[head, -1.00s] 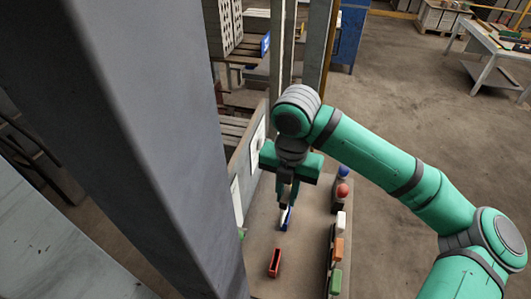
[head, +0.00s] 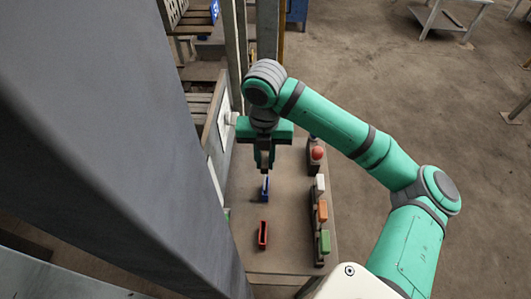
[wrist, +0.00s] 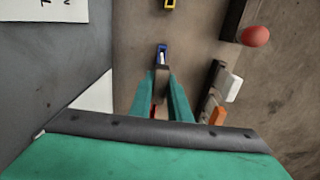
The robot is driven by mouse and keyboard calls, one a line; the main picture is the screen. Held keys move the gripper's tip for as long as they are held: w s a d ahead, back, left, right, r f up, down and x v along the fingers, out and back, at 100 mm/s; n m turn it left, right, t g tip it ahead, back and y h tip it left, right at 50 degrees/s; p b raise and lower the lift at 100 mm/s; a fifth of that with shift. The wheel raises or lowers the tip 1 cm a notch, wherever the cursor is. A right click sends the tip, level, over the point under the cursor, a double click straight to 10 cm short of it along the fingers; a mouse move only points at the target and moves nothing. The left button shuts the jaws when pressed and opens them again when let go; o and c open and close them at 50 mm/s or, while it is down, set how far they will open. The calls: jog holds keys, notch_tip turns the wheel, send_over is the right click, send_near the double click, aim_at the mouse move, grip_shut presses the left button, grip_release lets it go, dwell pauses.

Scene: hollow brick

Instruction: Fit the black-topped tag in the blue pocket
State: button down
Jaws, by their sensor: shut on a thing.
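My gripper (head: 265,172) points down over the table, shut on the tag. The tag's pale lower part (head: 266,182) shows below the fingertips in the head view; its top is mostly hidden between the fingers. The blue pocket (head: 264,195) stands directly below. In the wrist view the blue pocket (wrist: 161,48) lies just beyond the fingertips (wrist: 162,80), with a pale strip inside its outline. I cannot tell whether the tag's lower end is in the pocket or just above it.
A red pocket (head: 263,234) stands nearer the front edge. White (head: 320,185), orange (head: 323,210) and green (head: 325,243) pieces line the right side, with a red knob (head: 317,153) behind them. A yellow pocket (wrist: 169,4) shows in the wrist view. A grey panel bounds the left.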

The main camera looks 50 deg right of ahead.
jog(key=shift+s+f, duration=0.1)
jog(key=shift+f, duration=0.3)
jog(key=shift+d, duration=0.1)
jog(key=shift+w+d+f, duration=0.1)
jog(key=shift+w+f, duration=0.2)
jog(key=shift+f, duration=0.05)
jog(key=shift+s+d, duration=0.1)
jog(key=shift+s, duration=0.1)
jog(key=shift+w+a, duration=0.15)
jog(key=shift+a, duration=0.1)
jog(key=shift+s+d, duration=0.25)
dwell(0.4)
jog(key=shift+w+a, duration=0.15)
jog(key=shift+a, duration=0.05)
jog(key=shift+f, duration=2.7)
dwell(1.2)
